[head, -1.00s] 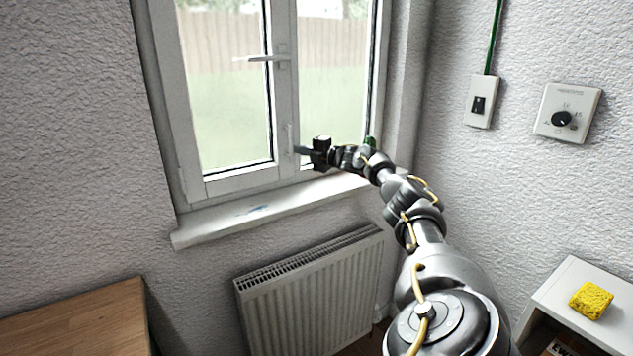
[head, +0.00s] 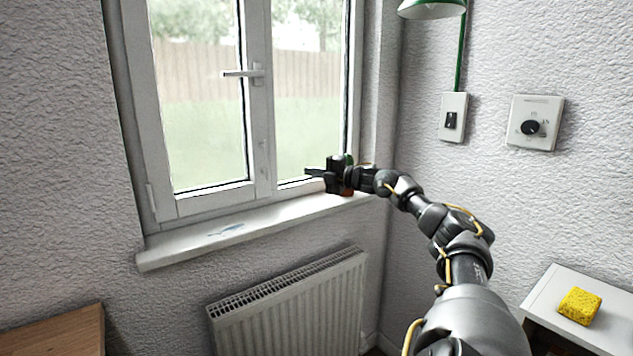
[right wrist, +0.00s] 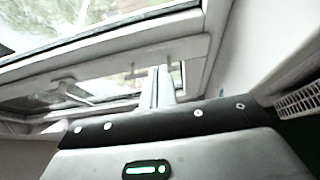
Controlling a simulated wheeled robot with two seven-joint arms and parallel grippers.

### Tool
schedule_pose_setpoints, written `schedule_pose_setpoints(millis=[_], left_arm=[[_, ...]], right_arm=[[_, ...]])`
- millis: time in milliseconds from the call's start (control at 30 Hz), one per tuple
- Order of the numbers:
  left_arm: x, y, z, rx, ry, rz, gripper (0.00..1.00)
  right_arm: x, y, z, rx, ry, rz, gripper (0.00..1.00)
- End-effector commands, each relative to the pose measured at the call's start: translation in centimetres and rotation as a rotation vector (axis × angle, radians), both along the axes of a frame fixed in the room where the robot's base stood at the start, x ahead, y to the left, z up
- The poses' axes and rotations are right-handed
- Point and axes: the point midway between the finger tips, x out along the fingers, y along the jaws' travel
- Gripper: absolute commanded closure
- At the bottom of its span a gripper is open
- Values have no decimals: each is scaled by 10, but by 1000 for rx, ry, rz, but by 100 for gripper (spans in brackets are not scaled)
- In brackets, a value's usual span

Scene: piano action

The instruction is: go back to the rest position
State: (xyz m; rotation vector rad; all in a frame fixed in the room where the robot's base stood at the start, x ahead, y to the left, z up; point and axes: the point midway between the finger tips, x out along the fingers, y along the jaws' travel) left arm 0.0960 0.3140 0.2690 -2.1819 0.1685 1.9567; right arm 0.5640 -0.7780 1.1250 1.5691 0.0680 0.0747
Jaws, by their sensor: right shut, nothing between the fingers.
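My right gripper (head: 314,174) is in front of the lower part of the window (head: 258,110), above the right part of the sill (head: 200,240). Its fingers point left in the head view, are shut and hold nothing. In the right wrist view the shut fingers (right wrist: 160,85) show upright in front of the window frame (right wrist: 110,55). The window's handle (head: 243,73) is level. My right arm reaches in from the lower right. My left gripper is in neither view.
A white radiator (head: 290,305) stands under the sill. A wooden surface (head: 60,330) is at lower left. A white cabinet (head: 548,300) with a yellow sponge (head: 580,306) is at right. A switch (head: 453,117), a dial (head: 535,122) and a green lamp (head: 432,8) are on the right wall.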

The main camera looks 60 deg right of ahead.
Motion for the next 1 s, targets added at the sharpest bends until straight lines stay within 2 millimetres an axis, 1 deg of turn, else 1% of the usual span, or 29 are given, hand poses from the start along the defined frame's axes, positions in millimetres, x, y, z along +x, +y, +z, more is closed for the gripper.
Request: schedule_pose_setpoints(millis=[33,267,733,833,1000], left_arm=[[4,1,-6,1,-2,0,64],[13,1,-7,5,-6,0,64],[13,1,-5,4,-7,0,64],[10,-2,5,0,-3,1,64],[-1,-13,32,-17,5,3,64]], right_arm=[[-3,-1,-4,-1,3,0,100],[-8,-3,0,-1,2,3,100],[-9,-3,3,-1,0,3,100],[-9,-3,15,-1,0,3,100],[-9,-3,47,-1,0,3,100]])
